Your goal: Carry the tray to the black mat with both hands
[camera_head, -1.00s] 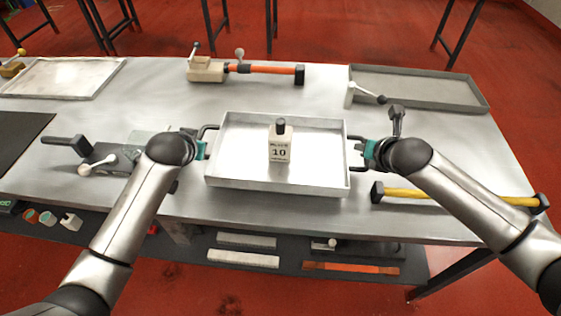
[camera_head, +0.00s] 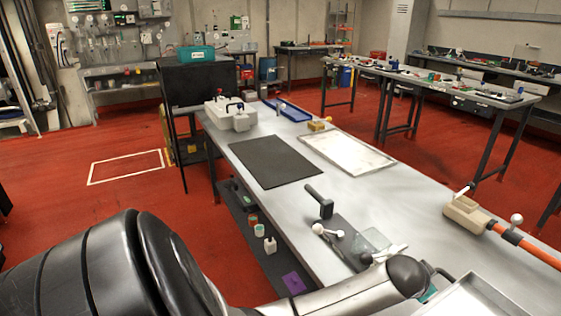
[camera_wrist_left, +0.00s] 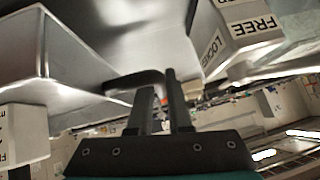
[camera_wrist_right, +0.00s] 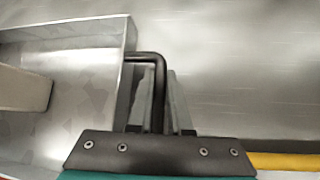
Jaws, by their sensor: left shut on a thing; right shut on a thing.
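The black mat (camera_head: 272,161) lies flat and bare on the bench, beyond the tray to the upper left. My left gripper (camera_wrist_left: 160,103) is shut on the tray's left handle (camera_wrist_left: 133,82). My right gripper (camera_wrist_right: 160,100) is shut on the black right handle (camera_wrist_right: 152,56), with the tray (camera_wrist_right: 85,100) to its left. A pale block (camera_wrist_right: 25,90) stands in the tray. My right gripper is outside the head view. I cannot tell whether the tray is raised.
A fixture with a black handle (camera_head: 319,201) and a white-knobbed lever stands between tray and mat. A shallow metal tray (camera_head: 345,152) lies right of the mat. A beige block with an orange bar (camera_head: 510,237) is at right. A yellow bar (camera_wrist_right: 285,161) lies beside my right gripper.

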